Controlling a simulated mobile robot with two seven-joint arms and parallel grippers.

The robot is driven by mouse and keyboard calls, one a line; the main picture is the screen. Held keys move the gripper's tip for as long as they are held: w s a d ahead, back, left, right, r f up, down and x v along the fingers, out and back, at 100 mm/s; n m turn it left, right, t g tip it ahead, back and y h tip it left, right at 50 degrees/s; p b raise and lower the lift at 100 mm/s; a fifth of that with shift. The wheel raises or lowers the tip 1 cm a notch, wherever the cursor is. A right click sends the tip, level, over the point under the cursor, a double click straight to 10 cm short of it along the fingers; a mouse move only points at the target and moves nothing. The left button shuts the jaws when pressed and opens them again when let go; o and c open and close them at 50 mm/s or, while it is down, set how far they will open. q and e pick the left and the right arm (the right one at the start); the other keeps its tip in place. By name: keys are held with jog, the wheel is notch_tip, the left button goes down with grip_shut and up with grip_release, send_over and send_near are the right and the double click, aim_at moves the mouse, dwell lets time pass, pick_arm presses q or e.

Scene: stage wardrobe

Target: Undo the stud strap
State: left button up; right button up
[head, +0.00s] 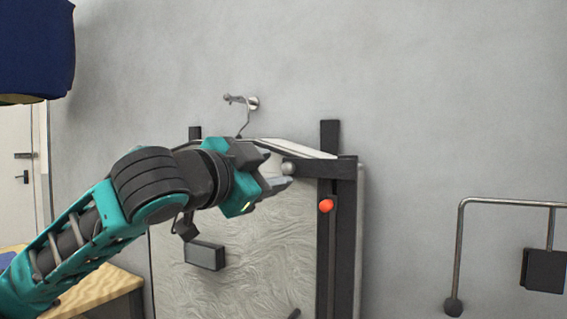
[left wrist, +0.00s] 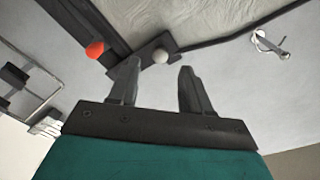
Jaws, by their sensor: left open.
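A black strap (head: 328,169) runs across the upper right of a pale patterned panel (head: 282,225). A round silver stud (head: 288,168) sits at the strap's left end. My left gripper (head: 279,171) is open at the stud, its fingers pointing right. In the left wrist view the stud (left wrist: 160,56) shows between and just beyond the open fingertips (left wrist: 159,68), with the dark strap (left wrist: 157,72) behind them. Nothing is between the fingers nearer the palm. Whether a finger touches the strap I cannot tell. My right gripper is not in view.
An orange-red ball (head: 326,206) sits on the dark upright (head: 327,260) below the strap. A wall hook (head: 244,102) is above the panel. A bent metal rail (head: 505,201) is at the right. A dark blue padded thing (head: 38,48) hangs upper left.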

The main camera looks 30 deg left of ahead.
aim_at(286, 169)
pick_arm(q)
jog(key=shift+w, duration=2.4)
grip_shut()
